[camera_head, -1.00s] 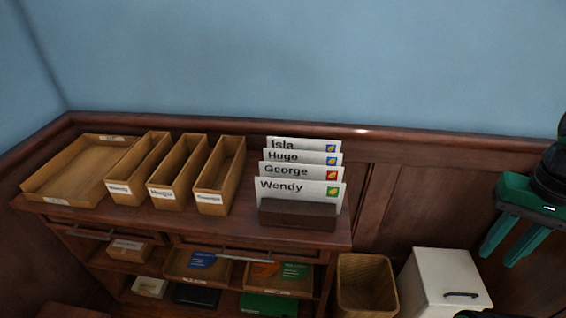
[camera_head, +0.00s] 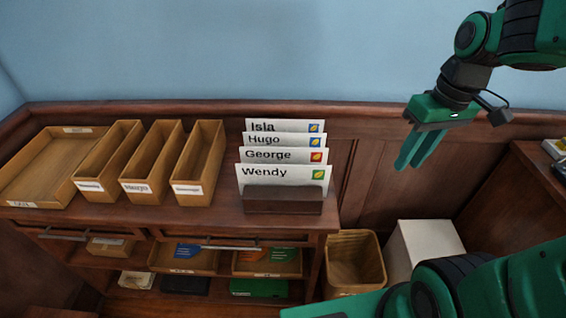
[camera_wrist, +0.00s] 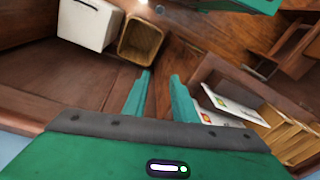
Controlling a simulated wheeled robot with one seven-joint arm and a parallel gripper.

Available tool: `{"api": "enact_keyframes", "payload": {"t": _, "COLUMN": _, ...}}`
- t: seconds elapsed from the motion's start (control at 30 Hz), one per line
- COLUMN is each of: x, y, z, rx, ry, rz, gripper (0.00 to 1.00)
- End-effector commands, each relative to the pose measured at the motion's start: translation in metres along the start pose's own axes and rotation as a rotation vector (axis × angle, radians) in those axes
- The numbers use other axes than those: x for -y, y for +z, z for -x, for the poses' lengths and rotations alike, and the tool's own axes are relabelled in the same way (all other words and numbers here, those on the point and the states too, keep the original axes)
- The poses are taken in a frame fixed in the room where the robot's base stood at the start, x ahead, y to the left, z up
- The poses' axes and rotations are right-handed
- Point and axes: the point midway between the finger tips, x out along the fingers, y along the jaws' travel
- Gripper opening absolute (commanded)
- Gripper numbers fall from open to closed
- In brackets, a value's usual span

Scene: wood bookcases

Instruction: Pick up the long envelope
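Several white envelopes stand upright one behind another in a dark wooden holder (camera_head: 283,205) on the cabinet top. From front to back they are marked Wendy (camera_head: 262,178), George (camera_head: 268,156), Hugo (camera_head: 264,140) and Isla (camera_head: 280,125), each with a coloured stamp at the right. Their lower parts are hidden, and I cannot tell which is longest. My gripper (camera_head: 408,165) is open and empty, in the air to the right of the envelopes, with its fingers pointing down. In the wrist view, the gap between the fingers (camera_wrist: 161,76) is empty, and envelopes (camera_wrist: 236,108) show at the right.
Three narrow wooden boxes (camera_head: 192,196) and a flat wooden tray (camera_head: 18,204) stand left of the holder. Below are shelves with trays (camera_head: 268,269). A wicker bin (camera_head: 345,285) and a white box (camera_head: 425,240) stand on the floor right of the cabinet.

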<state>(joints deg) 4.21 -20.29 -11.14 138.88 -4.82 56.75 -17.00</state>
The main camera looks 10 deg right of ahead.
Motion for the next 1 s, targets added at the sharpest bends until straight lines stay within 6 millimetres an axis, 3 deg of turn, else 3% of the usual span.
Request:
{"api": "enact_keyframes", "payload": {"t": 0.03, "x": 0.021, "y": -0.031, "z": 0.000, "rx": -0.016, "ry": -0.029, "rz": 0.178, "gripper": 0.25}}
{"api": "enact_keyframes", "payload": {"t": 0.1, "x": 0.055, "y": -0.068, "z": 0.000, "rx": -0.050, "ry": -0.073, "rz": 0.429, "gripper": 0.25}}
{"api": "enact_keyframes", "payload": {"t": 0.2, "x": 0.105, "y": -0.108, "z": 0.000, "rx": -0.102, "ry": -0.134, "rz": 0.749, "gripper": 0.25}}
{"api": "enact_keyframes", "payload": {"t": 0.3, "x": 0.149, "y": -0.133, "z": -0.001, "rx": -0.148, "ry": -0.185, "rz": 0.997, "gripper": 0.25}}
{"api": "enact_keyframes", "payload": {"t": 0.4, "x": 0.178, "y": -0.145, "z": -0.001, "rx": -0.182, "ry": -0.220, "rz": 1.156, "gripper": 0.25}}
{"api": "enact_keyframes", "payload": {"t": 0.6, "x": 0.201, "y": -0.151, "z": -0.015, "rx": -0.203, "ry": -0.245, "rz": 1.252, "gripper": 0.25}}
{"api": "enact_keyframes", "payload": {"t": 0.8, "x": 0.209, "y": -0.152, "z": -0.043, "rx": -0.203, "ry": -0.243, "rz": 1.248, "gripper": 0.25}}
{"api": "enact_keyframes", "payload": {"t": 1.0, "x": 0.212, "y": -0.153, "z": -0.055, "rx": -0.204, "ry": -0.241, "rz": 1.246, "gripper": 0.25}}
